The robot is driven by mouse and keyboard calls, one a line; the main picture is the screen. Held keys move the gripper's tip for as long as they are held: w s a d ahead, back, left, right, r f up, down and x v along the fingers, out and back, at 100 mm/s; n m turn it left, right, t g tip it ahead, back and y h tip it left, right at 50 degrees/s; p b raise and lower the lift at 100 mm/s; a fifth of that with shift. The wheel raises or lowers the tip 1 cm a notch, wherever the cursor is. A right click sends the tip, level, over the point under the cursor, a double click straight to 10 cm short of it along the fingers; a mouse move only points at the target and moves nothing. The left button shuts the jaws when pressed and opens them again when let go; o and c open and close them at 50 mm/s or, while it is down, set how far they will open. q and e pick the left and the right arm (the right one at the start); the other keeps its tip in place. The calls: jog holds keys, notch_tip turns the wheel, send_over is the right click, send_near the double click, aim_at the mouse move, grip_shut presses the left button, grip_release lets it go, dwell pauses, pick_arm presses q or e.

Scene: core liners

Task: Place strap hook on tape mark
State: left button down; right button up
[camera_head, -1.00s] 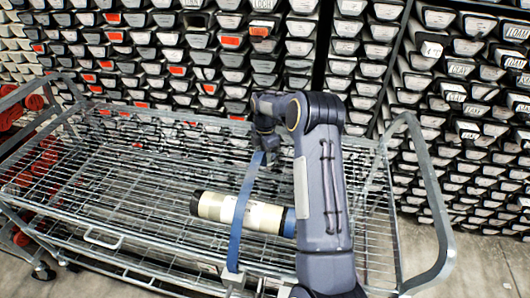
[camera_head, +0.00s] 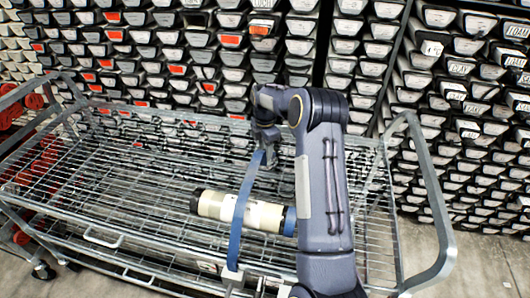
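A blue strap (camera_head: 239,225) runs over a cream core liner (camera_head: 212,205) with dark ends, which lies on the wire cart (camera_head: 120,205). The strap's upper end rises to my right gripper (camera_head: 267,152), which is above the cart's far side, beyond the liner. The gripper is small and dark here, so I cannot tell whether its fingers are shut on the strap end. The strap's near end drops to the cart's front edge. No hook can be made out. I cannot pick out a tape mark with certainty. My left gripper is not in view.
Racks of stacked core liners (camera_head: 175,68) fill the background behind the cart. Metal tube handles rise at the cart's left and right (camera_head: 437,205) ends. Red-ended cylinders (camera_head: 45,160) stand at the far left. The cart's left half is empty.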

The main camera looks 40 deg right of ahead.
notch_tip(320, 180, up, 10)
jog(key=s+a+r+m+t, duration=0.2)
jog(key=s+a+r+m, duration=0.3)
jog(key=s+a+r, duration=0.25)
jog(key=s+a+r+m+t+y, duration=0.1)
jog(key=s+a+m, duration=0.3)
jog(key=s+a, duration=0.3)
jog(key=s+a+r+m+t+y, duration=0.15)
jog(key=s+a+m, duration=0.3)
jog(key=s, duration=0.45)
jog(key=s+a+f+m+t+y, duration=0.1)
jog(key=s+a+f+m, duration=0.4)
jog(key=s, duration=0.3)
jog(key=shift+s+a+f, duration=0.25)
jog(key=shift+a+f, duration=0.15)
jog(key=shift+a, duration=0.35)
